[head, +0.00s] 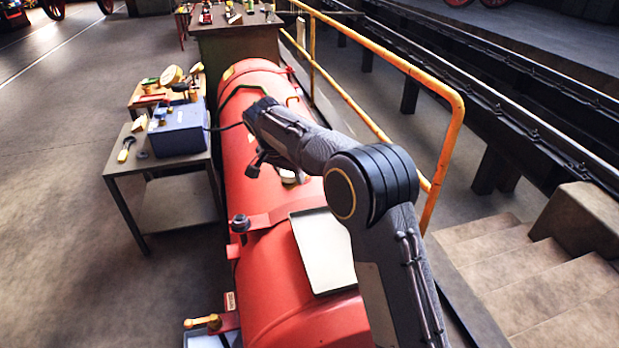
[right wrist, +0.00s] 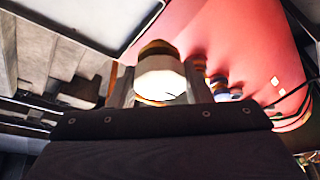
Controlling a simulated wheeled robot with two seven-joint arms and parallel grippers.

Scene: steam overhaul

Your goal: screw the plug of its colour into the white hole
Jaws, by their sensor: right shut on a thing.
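My right gripper (right wrist: 160,72) is shut on a plug with a broad white face (right wrist: 159,86) and a brass-coloured band at its far end. The plug sits between the two fingers in the right wrist view. In the head view my right arm reaches over the red boiler (head: 262,210), and its forearm and wrist hide much of the grip. A small white piece (head: 291,178) shows just below the forearm; I cannot tell whether it is the held plug or part of the boiler. The white hole cannot be made out. My left gripper is not in view.
A pale tray (head: 322,250) lies on the boiler. A side table with a blue-grey box (head: 179,131) stands to the left. A yellow railing (head: 420,80) runs along the right, with stone steps (head: 530,265) at lower right. Open floor lies at left.

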